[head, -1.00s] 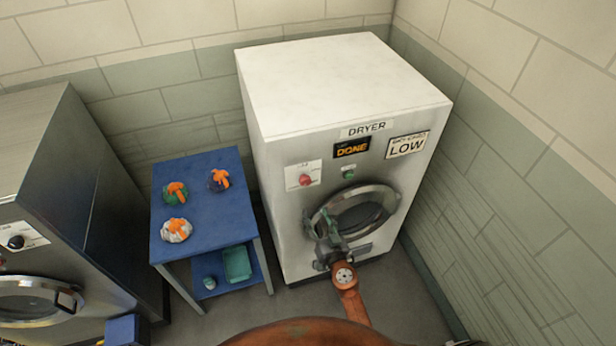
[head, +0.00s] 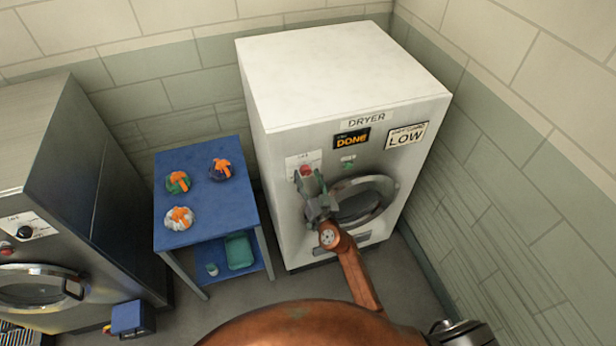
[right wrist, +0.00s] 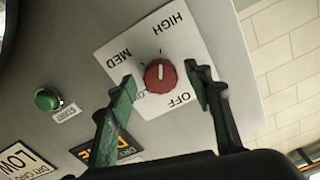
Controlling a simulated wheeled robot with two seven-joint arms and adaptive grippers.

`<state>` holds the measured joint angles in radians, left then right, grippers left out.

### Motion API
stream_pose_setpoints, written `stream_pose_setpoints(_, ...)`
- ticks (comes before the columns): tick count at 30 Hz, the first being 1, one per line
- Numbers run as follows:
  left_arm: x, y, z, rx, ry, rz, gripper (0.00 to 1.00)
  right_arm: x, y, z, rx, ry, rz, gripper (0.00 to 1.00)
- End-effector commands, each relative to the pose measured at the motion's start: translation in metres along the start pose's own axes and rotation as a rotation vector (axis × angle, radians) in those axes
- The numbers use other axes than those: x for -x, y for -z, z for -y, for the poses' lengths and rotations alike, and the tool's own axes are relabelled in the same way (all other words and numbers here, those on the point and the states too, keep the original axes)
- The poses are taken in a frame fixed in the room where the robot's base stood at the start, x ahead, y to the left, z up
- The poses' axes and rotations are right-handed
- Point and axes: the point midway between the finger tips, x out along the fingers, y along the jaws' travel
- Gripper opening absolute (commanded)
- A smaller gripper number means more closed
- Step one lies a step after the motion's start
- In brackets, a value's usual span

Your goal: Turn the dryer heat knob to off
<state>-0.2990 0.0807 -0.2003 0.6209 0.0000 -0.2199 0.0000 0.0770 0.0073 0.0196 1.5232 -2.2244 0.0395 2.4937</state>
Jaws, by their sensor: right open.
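The white dryer (head: 290,215) stands by the right wall. Its red heat knob (right wrist: 160,75) sits on a white label plate (right wrist: 137,46) marked HIGH, MED, LOW and OFF, upside down in the right wrist view. The knob's white mark points up in that view, towards the HIGH side and away from OFF. My right gripper (head: 310,184) is in front of the knob, which shows just above it in the head view (head: 306,170). Its green fingers (right wrist: 159,74) are open, one on either side of the knob, with visible gaps. My left gripper is not in view.
A green start button (right wrist: 47,99) and a DONE display (head: 352,138) are near the knob. The round dryer door (head: 392,190) is below right. A blue table (head: 228,210) with several orange-topped items stands left, beside a grey machine (head: 110,220).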

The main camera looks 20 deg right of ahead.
Motion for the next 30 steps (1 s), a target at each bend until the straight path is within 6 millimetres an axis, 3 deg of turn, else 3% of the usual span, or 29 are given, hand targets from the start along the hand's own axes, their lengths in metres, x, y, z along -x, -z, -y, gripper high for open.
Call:
stream_pose_setpoints(4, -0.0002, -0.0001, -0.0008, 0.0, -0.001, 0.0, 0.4, 0.0002, 0.0, 0.0, 0.0, 0.0, 0.0, 0.45)
stream_pose_setpoints(21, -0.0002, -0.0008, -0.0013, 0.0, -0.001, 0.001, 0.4, 0.0004, 0.0, -0.0001, 0.0, 0.0, 0.0, 0.06)
stream_pose_setpoints(30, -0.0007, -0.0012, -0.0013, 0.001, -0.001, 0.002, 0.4, 0.0004, -0.0004, -0.0003, 0.032, -0.001, 0.0, 0.05)
